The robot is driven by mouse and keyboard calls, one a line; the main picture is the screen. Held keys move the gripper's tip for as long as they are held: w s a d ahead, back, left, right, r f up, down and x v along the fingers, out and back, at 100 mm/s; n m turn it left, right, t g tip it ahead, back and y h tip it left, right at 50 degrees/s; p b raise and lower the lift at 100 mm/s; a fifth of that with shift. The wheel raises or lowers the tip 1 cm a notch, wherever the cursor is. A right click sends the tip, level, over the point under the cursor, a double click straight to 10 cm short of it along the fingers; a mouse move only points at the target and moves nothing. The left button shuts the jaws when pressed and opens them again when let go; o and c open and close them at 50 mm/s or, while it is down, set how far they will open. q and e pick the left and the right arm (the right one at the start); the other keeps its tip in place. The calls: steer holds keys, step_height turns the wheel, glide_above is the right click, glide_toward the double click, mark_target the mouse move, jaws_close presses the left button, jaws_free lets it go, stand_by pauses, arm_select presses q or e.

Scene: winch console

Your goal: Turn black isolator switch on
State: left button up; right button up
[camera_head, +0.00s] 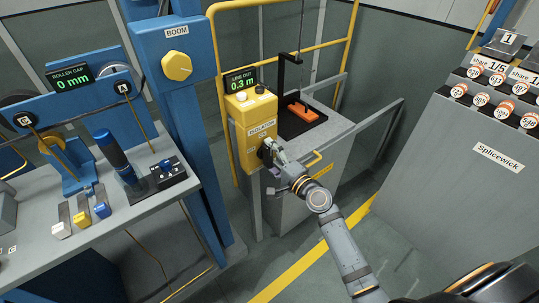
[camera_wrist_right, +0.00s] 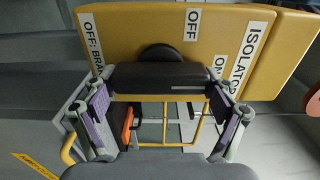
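The yellow isolator box (camera_head: 252,125) stands at the centre of the head view, labelled ISOLATOR and ON. In the right wrist view, the box (camera_wrist_right: 120,40) fills the top, turned sideways, with OFF and ON labels. The black isolator switch (camera_wrist_right: 160,77) is a bar handle before a round black base. A pale line on the bar lies toward its right end, on the ON label's side. My right gripper (camera_wrist_right: 163,112) is open, its purple-padded fingers spread near the bar's two ends; contact is unclear. In the head view, the right gripper (camera_head: 272,153) covers most of the switch. My left gripper is out of view.
A LINE OUT display (camera_head: 240,79) reading 0.3 m tops the box. An orange item (camera_head: 303,112) lies on the grey cabinet behind. The blue BOOM post (camera_head: 190,130) and lever console (camera_head: 110,220) stand left; the Splicewick stand (camera_head: 470,180) is right.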

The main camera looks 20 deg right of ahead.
steer(key=shift+o, duration=1.2)
steer(key=shift+f, duration=0.1)
steer(key=v, duration=0.7)
steer(key=shift+s, duration=0.25)
steer(key=shift+d, duration=0.1)
